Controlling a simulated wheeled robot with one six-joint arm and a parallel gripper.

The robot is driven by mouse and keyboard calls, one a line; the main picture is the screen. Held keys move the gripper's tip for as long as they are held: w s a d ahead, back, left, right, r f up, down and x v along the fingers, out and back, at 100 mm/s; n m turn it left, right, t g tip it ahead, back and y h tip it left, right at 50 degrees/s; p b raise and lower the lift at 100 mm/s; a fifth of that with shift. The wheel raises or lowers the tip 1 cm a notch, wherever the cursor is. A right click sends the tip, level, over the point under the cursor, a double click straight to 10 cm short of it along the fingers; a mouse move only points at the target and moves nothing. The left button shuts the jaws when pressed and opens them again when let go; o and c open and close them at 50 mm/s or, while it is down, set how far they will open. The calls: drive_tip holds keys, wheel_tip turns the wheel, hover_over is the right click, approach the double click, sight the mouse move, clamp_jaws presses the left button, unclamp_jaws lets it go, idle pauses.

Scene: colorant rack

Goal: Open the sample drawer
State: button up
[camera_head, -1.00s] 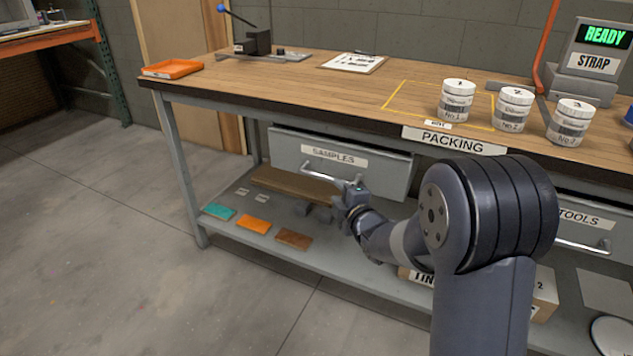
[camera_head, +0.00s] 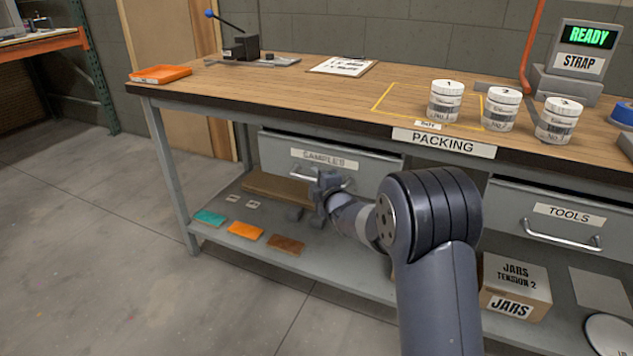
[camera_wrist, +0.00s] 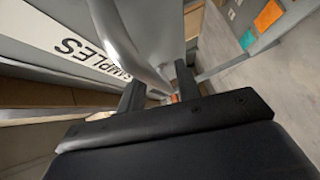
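The grey sample drawer (camera_head: 275,152) hangs under the bench top, labelled SAMPLES, and its front looks closed. Its metal bar handle (camera_head: 297,171) runs across the front, with the middle hidden behind my gripper (camera_head: 322,192). In the wrist view the drawer label (camera_wrist: 75,45) is close on the left. The handle (camera_wrist: 128,45) runs down to between the two fingers of my gripper (camera_wrist: 158,90). The fingers stand apart on either side of the bar, with some gap showing, so it looks open. Whether a finger touches the bar is unclear.
The lower shelf holds teal (camera_head: 209,217), orange (camera_head: 246,230) and brown (camera_head: 285,245) plates and a jars box (camera_head: 515,285). The tools drawer (camera_head: 510,205) is to the right. Three jars stand on the bench top (camera_head: 300,90). The floor (camera_head: 110,260) in front is clear.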

drive_tip(key=shift+c, duration=0.2)
clamp_jaws()
drive_tip(key=shift+f, duration=0.1)
